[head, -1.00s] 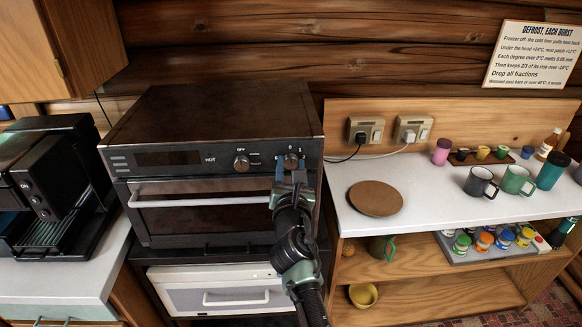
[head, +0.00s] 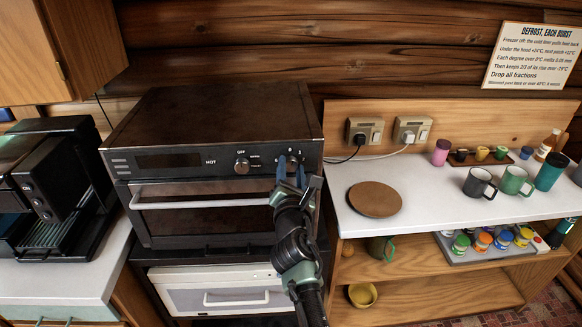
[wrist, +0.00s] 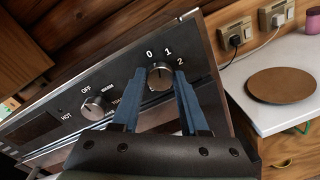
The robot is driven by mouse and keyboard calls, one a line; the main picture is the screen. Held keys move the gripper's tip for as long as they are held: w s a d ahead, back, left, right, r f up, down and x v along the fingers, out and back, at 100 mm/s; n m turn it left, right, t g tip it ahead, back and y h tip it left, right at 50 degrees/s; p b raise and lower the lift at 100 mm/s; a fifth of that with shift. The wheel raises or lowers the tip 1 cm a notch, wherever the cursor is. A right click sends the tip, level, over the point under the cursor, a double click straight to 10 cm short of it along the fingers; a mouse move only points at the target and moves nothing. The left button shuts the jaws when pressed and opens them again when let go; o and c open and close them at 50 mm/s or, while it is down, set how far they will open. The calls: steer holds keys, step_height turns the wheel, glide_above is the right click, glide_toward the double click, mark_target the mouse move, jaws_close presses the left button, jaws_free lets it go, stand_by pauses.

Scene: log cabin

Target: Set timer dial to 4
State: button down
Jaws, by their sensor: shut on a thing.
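The oven (head: 215,150) has a dark front panel with two knobs. The timer dial (wrist: 159,76) is the right-hand knob, with 0, 1 and 2 visible around its upper right in the wrist view. Its other marks are hidden behind my fingers. My gripper (wrist: 158,92) has its blue fingers shut on the dial's sides. In the head view, my gripper (head: 290,172) covers much of the dial. The dial's pointer appears to be near the top, but I cannot read its exact setting.
The left knob (head: 242,165) has an OFF mark above it. The oven door handle (head: 200,201) runs below the panel, close to my gripper. A counter with a round brown board (head: 375,198) and mugs stands to the right. A coffee machine (head: 50,185) stands left.

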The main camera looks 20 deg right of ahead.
steer(key=m+p, duration=0.1)
steer(key=m, duration=0.3)
steer(key=shift+m, duration=0.3)
steer(key=m, duration=0.4)
steer(key=shift+d+y, duration=0.1)
steer(key=shift+y, duration=0.3)
steer(key=m, duration=0.4)
steer(key=shift+f+m, duration=0.1)
steer(key=shift+m, duration=0.2)
steer(key=m, duration=0.3)
steer(key=shift+f+m+b, duration=0.1)
steer(key=shift+m+b, duration=0.2)
steer(key=m+b, duration=0.2)
steer(key=m, duration=0.1)
steer(key=shift+f+y, duration=0.1)
steer(key=shift+y, duration=0.3)
steer(key=m+b, duration=0.3)
steer(key=m, duration=0.1)
steer(key=shift+f+m, duration=0.1)
steer(key=shift+m, duration=0.2)
steer(key=m+b, duration=0.2)
steer(key=m, duration=0.1)
steer(key=shift+t, duration=0.3)
steer(key=shift+m+b, duration=0.55)
steer(key=shift+m, duration=1.05)
